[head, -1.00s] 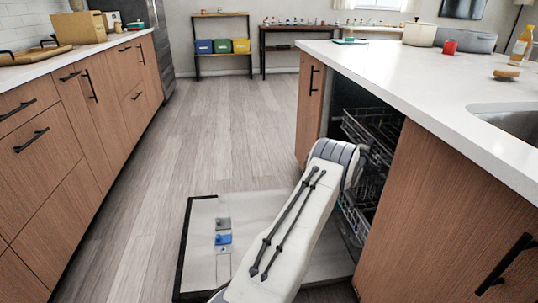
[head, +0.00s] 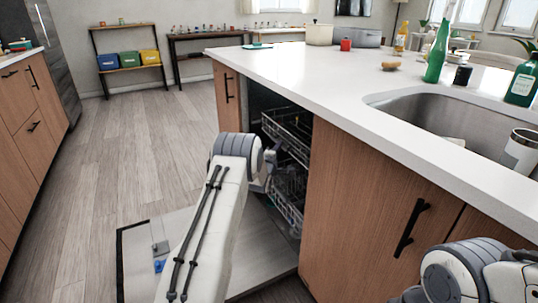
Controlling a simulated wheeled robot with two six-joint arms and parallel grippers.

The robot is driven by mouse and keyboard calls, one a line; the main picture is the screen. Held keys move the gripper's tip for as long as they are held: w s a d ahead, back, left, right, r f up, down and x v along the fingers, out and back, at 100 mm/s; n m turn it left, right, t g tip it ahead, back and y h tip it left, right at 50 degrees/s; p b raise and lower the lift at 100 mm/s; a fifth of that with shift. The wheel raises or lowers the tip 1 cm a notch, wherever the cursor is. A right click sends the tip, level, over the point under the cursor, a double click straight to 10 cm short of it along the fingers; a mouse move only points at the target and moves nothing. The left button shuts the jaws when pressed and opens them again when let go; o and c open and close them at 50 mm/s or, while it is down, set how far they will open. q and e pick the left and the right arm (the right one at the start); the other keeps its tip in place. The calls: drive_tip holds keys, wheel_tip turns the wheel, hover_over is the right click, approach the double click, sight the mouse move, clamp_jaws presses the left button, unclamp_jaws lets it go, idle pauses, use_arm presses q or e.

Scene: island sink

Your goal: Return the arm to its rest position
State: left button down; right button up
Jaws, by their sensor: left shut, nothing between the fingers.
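My left arm comes in from the bottom and reaches toward the open dishwasher (head: 286,150). Its grey joint is in front of the dishwasher opening. My left gripper (head: 264,184) shows only in small part beside that joint, by the racks; it is shut and holds nothing that I can see. Part of my right arm shows at the bottom right corner, close to the island cabinet; its gripper is out of view.
The dishwasher door (head: 260,257) is folded down low over the floor. Above is the white island counter (head: 290,70) with a sink (head: 450,115), a green bottle (head: 437,55), a dark green bottle (head: 522,82) and a red cup (head: 346,44). Open floor (head: 130,150) lies to the left.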

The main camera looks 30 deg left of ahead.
use_arm(q)
drive_tip(key=s+d+p, duration=0.1)
drive_tip(key=s+d, duration=0.1)
drive_tip(key=s, duration=0.4)
drive_tip(key=shift+s, duration=0.35)
drive_tip(key=s+d+r+m+g+h, duration=0.1)
drive_tip(key=s+d+m+g+h, duration=0.1)
drive_tip(key=s+d+m+g, duration=0.8)
drive_tip(key=s+d+m+g+h, duration=0.15)
drive_tip(key=s+d+m, duration=0.3)
drive_tip(key=s, duration=0.85)
drive_tip(key=s+d+m+g, duration=0.3)
drive_tip(key=s+m, duration=0.2)
drive_tip(key=s, duration=0.8)
drive_tip(key=s+d+r+m+g+p, duration=0.1)
drive_tip(key=s+d+r+m+g, duration=0.2)
drive_tip(key=s+d, duration=0.4)
drive_tip(key=s+d+r+m, duration=0.4)
drive_tip(key=s+d+m, duration=0.1)
drive_tip(key=s+d, duration=0.25)
wheel_tip(320, 180, up, 30)
drive_tip(key=p, duration=3)
drive_tip(key=shift+a+f+h, duration=0.2)
drive_tip(key=shift+f+h, duration=0.05)
drive_tip(key=shift+h, duration=0.1)
